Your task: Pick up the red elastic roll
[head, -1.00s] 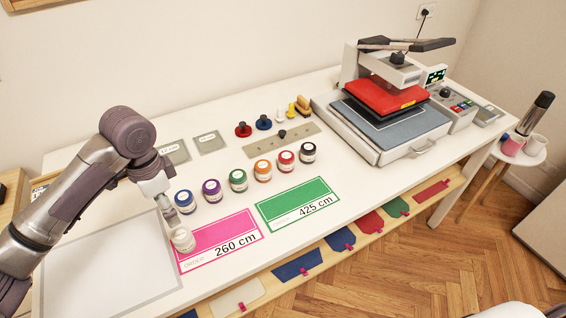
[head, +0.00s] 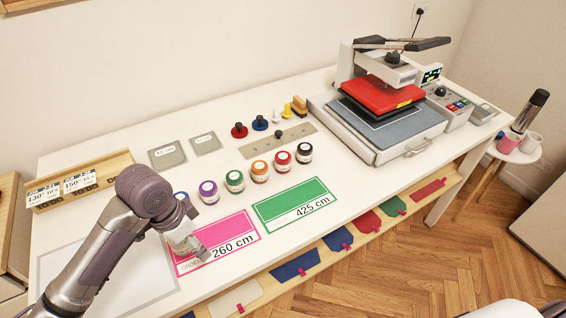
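The red elastic roll (head: 283,160) stands upright on the white table, between the orange roll (head: 260,171) and the black roll (head: 304,152). Nothing touches it. My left gripper (head: 194,252) is low over the left part of the pink 260 cm card (head: 228,246), well to the left of the red roll and nearer the table's front. Its fingers are small and seen at an angle, so I cannot tell whether they are open or hold anything. My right gripper is out of view.
A green 425 cm card (head: 293,204) lies in front. A heat press (head: 400,130) stands at right. Red and blue knobbed tools stand behind.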

